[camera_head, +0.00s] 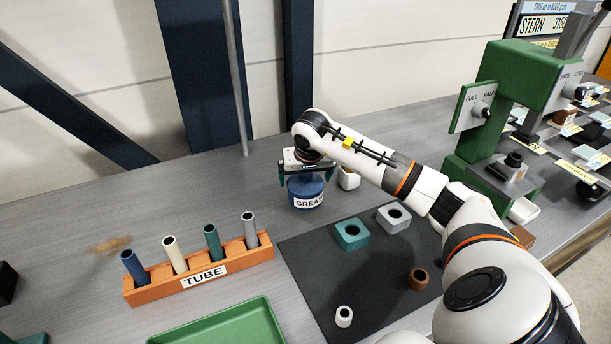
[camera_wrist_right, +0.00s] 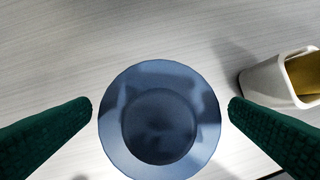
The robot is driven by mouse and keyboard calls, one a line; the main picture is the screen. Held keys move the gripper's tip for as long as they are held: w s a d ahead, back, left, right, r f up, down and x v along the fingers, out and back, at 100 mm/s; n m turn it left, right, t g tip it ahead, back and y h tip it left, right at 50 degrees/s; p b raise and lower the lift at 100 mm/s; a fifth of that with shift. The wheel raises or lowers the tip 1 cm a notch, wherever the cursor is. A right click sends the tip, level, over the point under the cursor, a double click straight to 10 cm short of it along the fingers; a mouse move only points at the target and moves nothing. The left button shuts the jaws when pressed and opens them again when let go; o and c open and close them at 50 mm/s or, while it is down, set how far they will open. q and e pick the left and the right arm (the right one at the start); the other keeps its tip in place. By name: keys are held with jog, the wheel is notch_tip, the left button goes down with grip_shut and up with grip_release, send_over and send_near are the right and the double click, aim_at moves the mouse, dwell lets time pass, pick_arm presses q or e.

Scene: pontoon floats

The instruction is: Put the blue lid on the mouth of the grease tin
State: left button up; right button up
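The grease tin (camera_head: 307,201), with a white label, stands on the grey bench near the middle of the head view. My right gripper (camera_head: 311,172) is directly above it, pointing down. In the right wrist view, the round blue lid (camera_wrist_right: 158,165) with a darker raised or recessed centre lies between my right gripper's two green fingers (camera_wrist_right: 160,106). A thin gap shows between each fingertip and the blue rim, so the gripper is open. The lid appears to be on top of the tin, but the gripper partly hides the joint. My left gripper is not in view.
A white cup (camera_head: 348,179) stands close to the right of the tin. An orange tube rack (camera_head: 160,292) stands at left, a dark mat (camera_head: 308,262) with several small parts in front. A green tray (camera_head: 215,328) is at the front edge, a green press (camera_head: 515,75) at right.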

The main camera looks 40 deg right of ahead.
jog(key=shift+s+a+r, duration=0.1)
jog(key=shift+r, duration=0.55)
jog(key=v, duration=1.1)
jog(key=shift+b, duration=0.35)
